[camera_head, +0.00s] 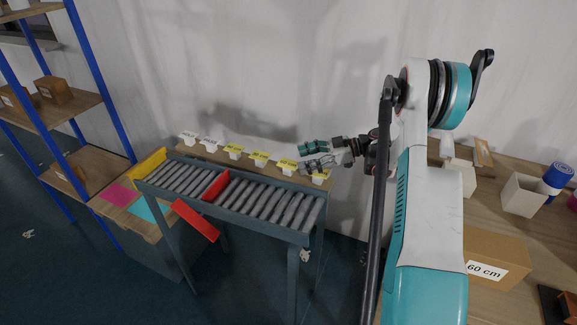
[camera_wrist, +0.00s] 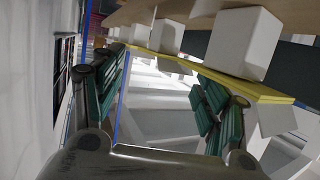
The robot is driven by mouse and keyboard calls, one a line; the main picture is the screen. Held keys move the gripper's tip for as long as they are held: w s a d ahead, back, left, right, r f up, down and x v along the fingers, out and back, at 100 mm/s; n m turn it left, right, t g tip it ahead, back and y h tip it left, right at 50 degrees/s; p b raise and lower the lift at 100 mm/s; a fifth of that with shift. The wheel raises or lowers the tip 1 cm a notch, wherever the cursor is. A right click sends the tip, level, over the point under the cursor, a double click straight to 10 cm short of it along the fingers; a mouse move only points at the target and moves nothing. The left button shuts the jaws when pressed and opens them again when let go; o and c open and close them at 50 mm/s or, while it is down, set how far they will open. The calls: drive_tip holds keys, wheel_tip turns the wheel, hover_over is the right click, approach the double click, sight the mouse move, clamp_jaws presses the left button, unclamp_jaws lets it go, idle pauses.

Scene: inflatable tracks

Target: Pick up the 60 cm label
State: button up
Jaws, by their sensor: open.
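Several small cards stand in white holders in a row on a wooden ledge (camera_head: 215,158) behind the roller conveyor. Two white cards are at the left and yellow cards (camera_head: 260,157) run to the right; their print is too small to read surely. My gripper (camera_head: 303,155) is open and empty, above and near the rightmost yellow cards (camera_head: 287,164). In the wrist view my gripper (camera_wrist: 160,92) has its fingers spread, with a yellow edge (camera_wrist: 230,84) and white blocks (camera_wrist: 244,42) beside and behind the right finger.
The roller conveyor (camera_head: 255,198) with red stops (camera_head: 216,186) stands in front of the ledge. A blue-framed shelf (camera_head: 60,110) with boxes is at the left. A wooden table (camera_head: 535,225) at the right holds a white open box (camera_head: 522,195) and a blue-topped item (camera_head: 557,178).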

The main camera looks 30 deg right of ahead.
sight(289, 163)
drive_tip(key=x, duration=0.2)
drive_tip(key=b+x, duration=0.1)
drive_tip(key=shift+w+a+f+b, duration=0.1)
drive_tip(key=shift+a+f+b, duration=0.2)
drive_tip(key=shift+f, duration=0.15)
drive_tip(key=shift+w+a+f, duration=0.1)
drive_tip(key=shift+w+a, duration=0.15)
drive_tip(key=shift+a, duration=0.1)
drive_tip(key=c, duration=0.8)
